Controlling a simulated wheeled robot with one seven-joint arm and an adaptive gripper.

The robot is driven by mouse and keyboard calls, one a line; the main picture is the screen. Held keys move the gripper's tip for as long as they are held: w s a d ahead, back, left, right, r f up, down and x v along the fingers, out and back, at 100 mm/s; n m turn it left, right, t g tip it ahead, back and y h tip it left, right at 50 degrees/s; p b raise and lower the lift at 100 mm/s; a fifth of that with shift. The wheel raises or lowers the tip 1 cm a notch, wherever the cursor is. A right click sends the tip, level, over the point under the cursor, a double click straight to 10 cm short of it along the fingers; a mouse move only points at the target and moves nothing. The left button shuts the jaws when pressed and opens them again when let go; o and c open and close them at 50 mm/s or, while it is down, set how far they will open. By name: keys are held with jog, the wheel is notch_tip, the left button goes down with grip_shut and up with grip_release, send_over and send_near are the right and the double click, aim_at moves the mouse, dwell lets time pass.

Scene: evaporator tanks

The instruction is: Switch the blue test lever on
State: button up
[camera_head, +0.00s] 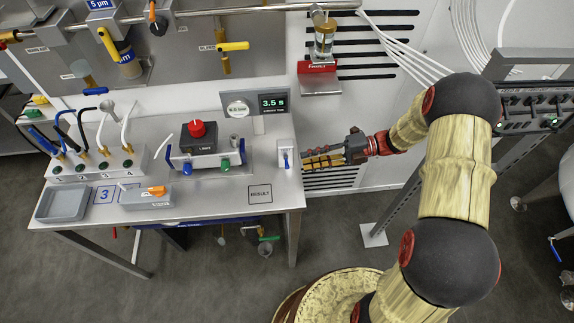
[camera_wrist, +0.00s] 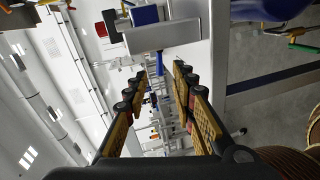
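The blue test lever (camera_head: 286,160) is small and sits on the front of a white box (camera_head: 285,146) at the right end of the bench. In the wrist view the blue lever (camera_wrist: 158,62) points down from the white box (camera_wrist: 180,38), in line with the gap between my fingertips. My gripper (camera_head: 304,156) is just right of the box, with its fingers pointing left toward it. The wrist view shows my gripper (camera_wrist: 160,72) open and empty, one finger on each side of the gap. I cannot tell whether the fingertips touch the lever.
The bench (camera_head: 225,205) has a bare area marked RESULT in front of the lever box. A unit with a red knob (camera_head: 197,129) and a display (camera_head: 273,103) stand left of it. A red-based sampler (camera_head: 318,68) is on the wall above.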

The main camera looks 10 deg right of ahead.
aim_at(287, 164)
jog(key=a, duration=0.2)
jog(key=a+f+b, duration=0.1)
jog(key=a, duration=0.4)
jog(key=shift+s+a+f+b, duration=0.1)
jog(key=shift+a+f+b, duration=0.15)
jog(key=shift+b, duration=0.05)
jog(key=c, duration=0.4)
grip_shut()
